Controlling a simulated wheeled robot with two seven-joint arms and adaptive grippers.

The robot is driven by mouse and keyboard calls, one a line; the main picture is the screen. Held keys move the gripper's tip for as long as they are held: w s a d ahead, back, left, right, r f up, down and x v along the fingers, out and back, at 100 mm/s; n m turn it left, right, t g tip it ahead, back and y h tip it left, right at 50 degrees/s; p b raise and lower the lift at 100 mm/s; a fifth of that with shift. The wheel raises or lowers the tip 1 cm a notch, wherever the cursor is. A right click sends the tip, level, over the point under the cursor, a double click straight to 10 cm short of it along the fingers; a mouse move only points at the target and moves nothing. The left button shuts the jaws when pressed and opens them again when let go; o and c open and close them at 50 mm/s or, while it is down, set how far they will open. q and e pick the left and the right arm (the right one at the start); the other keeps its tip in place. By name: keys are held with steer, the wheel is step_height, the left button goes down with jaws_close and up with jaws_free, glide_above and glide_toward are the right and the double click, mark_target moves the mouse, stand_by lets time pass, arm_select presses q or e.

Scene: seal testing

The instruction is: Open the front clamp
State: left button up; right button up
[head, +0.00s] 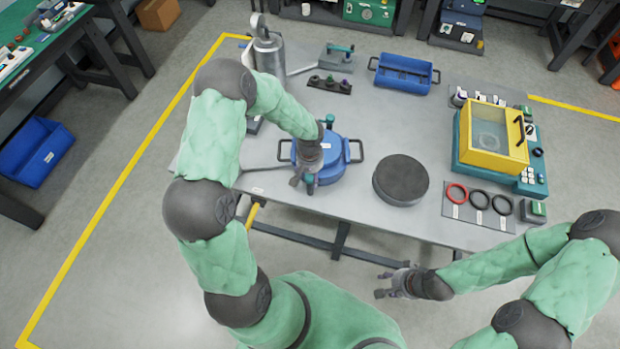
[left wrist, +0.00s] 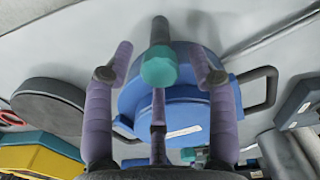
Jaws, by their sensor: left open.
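The blue round vessel (head: 334,170) with black side handles stands near the table's front edge; it also shows in the left wrist view (left wrist: 185,110). Its front clamp has a teal grip (head: 309,187), seen close up in the left wrist view (left wrist: 158,68). A second teal clamp grip (head: 329,121) is at the vessel's back. My left gripper (head: 306,179) is open above the front of the vessel, its fingers on either side of the front clamp's grip. Contact cannot be told. My right gripper (head: 384,284) is open and empty in front of the table.
A dark round disc (head: 401,179) lies right of the vessel. A yellow-framed box (head: 490,135) and a mat with rings (head: 478,203) are further right. A metal canister (head: 269,52) and a blue tray (head: 403,74) stand at the back.

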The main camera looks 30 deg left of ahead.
arm_select(q)
steer(key=n+b, duration=0.3)
steer(key=b, duration=0.1)
steer(key=shift+f+n, duration=0.2)
steer(key=shift+n, duration=0.2)
steer(key=shift+r+n+b, duration=0.15)
steer(key=shift+n+b, duration=0.45)
steer(key=shift+n, duration=0.2)
steer(key=shift+r, duration=0.1)
